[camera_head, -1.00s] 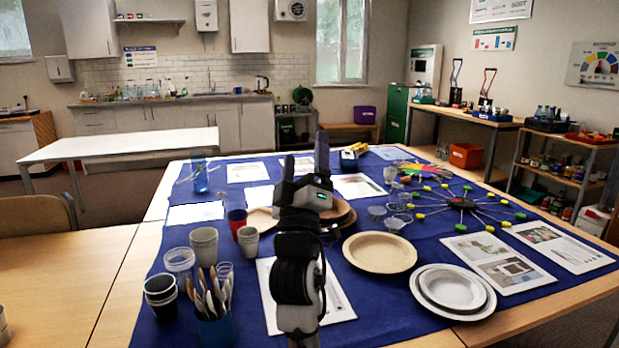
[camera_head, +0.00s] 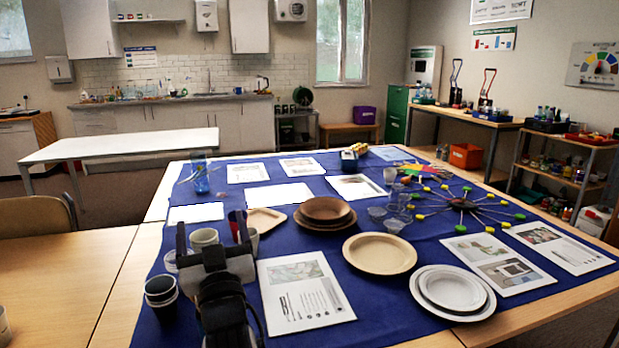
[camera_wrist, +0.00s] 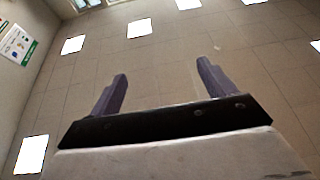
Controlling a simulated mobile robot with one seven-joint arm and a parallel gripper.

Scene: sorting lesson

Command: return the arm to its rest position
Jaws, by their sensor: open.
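My gripper (camera_head: 211,226) is open and empty. In the head view it stands over the left front part of the blue cloth (camera_head: 385,315), with its two fingers pointing up. In the wrist view the fingers of my gripper (camera_wrist: 161,70) are spread apart with nothing between them, and the ceiling (camera_wrist: 160,85) with its light panels lies beyond.
To the right lie a printed sheet (camera_head: 318,305), a tan plate (camera_head: 380,253) and white plates (camera_head: 452,289).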

